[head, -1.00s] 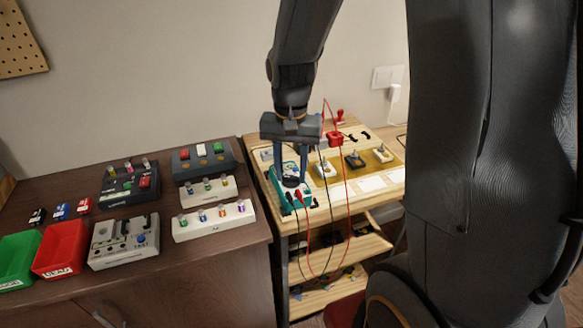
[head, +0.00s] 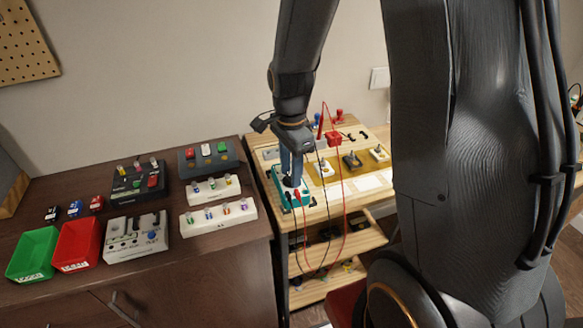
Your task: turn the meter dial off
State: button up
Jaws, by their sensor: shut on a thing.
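The meter (head: 279,188) is a teal box lying on the light wooden bench, at its left front corner. Its dark round dial (head: 291,182) sits near the middle of its face. My gripper (head: 291,180) points down at the meter from above, its blue-grey fingers closed on the dial. The fingers hide most of the dial, so its pointer and markings cannot be read. A red and a black lead (head: 297,195) plug into the meter's front end.
Leads hang over the bench's front edge. Red clip items (head: 333,139) and several switches on a tan mat (head: 340,175) lie to the right.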

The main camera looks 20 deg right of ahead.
jog(key=shift+m, duration=0.9)
jog(key=shift+p, duration=0.3)
jog(key=o, duration=1)
jog(key=shift+o, duration=0.2)
jog(key=shift+r, duration=0.1)
notch_tip(320, 180, up, 8)
jog(key=p, duration=0.6)
jog(key=shift+p, duration=0.3)
